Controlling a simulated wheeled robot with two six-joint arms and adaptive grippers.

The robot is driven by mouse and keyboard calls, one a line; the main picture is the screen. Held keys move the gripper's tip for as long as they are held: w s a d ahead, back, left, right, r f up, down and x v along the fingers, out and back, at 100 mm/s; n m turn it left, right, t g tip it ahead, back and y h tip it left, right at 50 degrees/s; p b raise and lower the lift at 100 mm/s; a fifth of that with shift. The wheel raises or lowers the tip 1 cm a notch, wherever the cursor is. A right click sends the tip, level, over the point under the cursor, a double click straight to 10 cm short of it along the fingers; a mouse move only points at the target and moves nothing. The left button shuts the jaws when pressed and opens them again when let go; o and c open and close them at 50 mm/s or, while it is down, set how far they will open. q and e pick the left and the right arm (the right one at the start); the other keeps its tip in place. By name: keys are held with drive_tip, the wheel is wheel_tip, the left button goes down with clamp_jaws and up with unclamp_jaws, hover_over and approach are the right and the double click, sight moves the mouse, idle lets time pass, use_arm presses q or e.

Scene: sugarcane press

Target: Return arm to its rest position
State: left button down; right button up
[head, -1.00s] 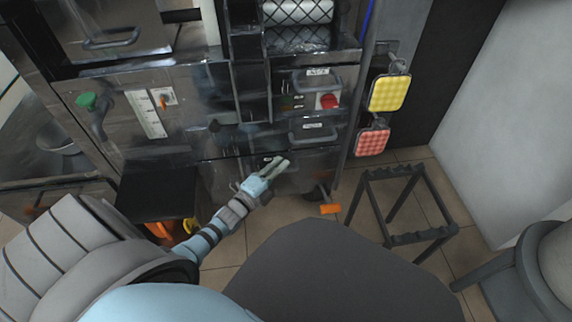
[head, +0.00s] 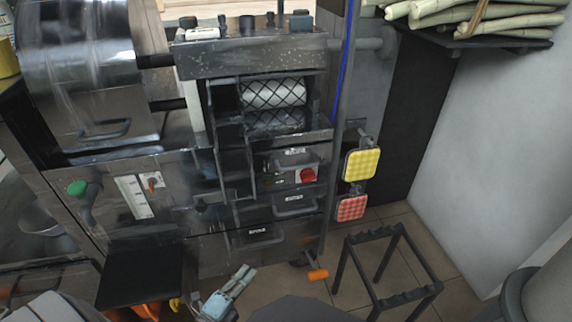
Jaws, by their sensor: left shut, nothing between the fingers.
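My left gripper (head: 238,279) is low in the head view, in front of the lower part of the sugarcane press (head: 250,60). It is shut and empty, with its fingers pointing up and to the right. It appears apart from the drawer (head: 265,233) above it. Most of my left arm is below the picture's edge. My right gripper is not in view. The press has a mesh guard (head: 275,92) over pale rollers and a red button (head: 307,175) on its front.
A black rack stand (head: 385,262) stands on the tiled floor at right. Yellow (head: 362,163) and red checked pads (head: 351,208) hang beside the press. A black shelf (head: 480,43) holds cane stalks (head: 440,12). An orange-tipped pedal or lever (head: 318,274) sticks out low. A dark ledge (head: 140,275) is left of the gripper.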

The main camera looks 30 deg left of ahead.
use_arm(q)
drive_tip(key=s+a+f+n+g+y, duration=0.15)
drive_tip(key=s+f+n+g, duration=0.25)
drive_tip(key=f+n+g, duration=0.65)
drive_tip(key=s+d+f+n+g+p, duration=0.1)
drive_tip(key=s+d+f+n+g, duration=0.1)
drive_tip(key=s+d+f+n, duration=0.3)
drive_tip(key=s+d+f+n+g, duration=0.2)
drive_tip(key=s+n, duration=0.2)
drive_tip(key=s, duration=0.4)
drive_tip(key=s+a+r+g+p, duration=0.1)
drive_tip(key=s+r+p, duration=0.6)
drive_tip(key=p, duration=0.6)
drive_tip(key=s+a+r+m+g+p, duration=0.1)
drive_tip(key=s+r+p, duration=0.6)
drive_tip(key=r+p, duration=0.4)
drive_tip(key=p, duration=0.3)
drive_tip(key=shift+a, duration=0.35)
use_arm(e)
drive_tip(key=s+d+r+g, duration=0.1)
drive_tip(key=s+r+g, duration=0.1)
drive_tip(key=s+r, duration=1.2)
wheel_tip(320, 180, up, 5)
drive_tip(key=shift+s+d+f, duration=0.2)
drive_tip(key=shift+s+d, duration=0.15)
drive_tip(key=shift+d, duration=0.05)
use_arm(q)
drive_tip(key=shift+y, duration=0.25)
